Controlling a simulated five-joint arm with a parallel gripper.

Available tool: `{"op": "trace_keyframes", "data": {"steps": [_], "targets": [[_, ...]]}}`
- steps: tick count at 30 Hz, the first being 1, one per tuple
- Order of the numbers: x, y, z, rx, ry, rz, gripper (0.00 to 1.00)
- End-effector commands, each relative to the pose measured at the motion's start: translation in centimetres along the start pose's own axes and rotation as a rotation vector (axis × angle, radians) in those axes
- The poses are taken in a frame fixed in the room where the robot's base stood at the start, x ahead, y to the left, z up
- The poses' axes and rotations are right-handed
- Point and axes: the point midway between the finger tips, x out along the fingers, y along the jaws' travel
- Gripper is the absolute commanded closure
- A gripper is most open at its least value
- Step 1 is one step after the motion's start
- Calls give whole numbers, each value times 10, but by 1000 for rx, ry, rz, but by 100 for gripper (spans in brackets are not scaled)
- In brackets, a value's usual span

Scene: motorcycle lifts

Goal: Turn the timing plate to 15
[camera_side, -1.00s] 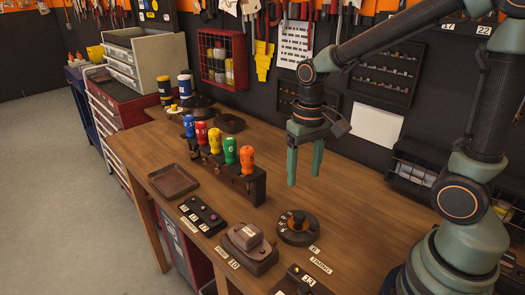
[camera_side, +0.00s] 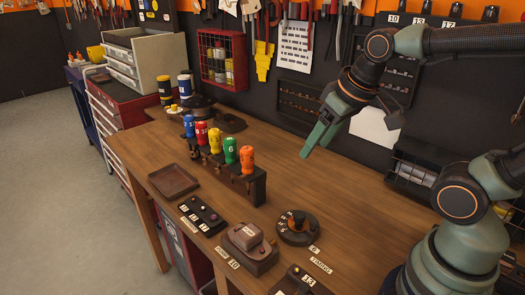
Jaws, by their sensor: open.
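The timing plate (camera_side: 298,229) is a dark round dial with white number marks and an orange-topped knob (camera_side: 297,217) in its middle. It sits on the wooden bench, with a label reading TIMING in front of it. The knob's exact setting is too small to read. My gripper (camera_side: 312,147) is raised above the back of the bench, up and beyond the plate, tilted down to the left. Its jaws are open, nothing is between them, and they are well apart from the plate.
A rack of coloured-handled tools (camera_side: 230,170) stands left of the plate. A shallow tray (camera_side: 173,181) is further left. The bench behind the plate is clear.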

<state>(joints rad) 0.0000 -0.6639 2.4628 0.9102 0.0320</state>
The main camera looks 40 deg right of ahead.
Motion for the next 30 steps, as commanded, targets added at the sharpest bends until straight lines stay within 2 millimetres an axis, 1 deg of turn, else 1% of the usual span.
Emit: {"op": "trace_keyframes", "data": {"steps": [3, 6, 30], "targets": [[-7, 0, 1, -23, 46, -1, 33], [-9, 0, 2, -32, 59, -1, 33], [-9, 0, 1, -32, 59, -1, 33]]}}
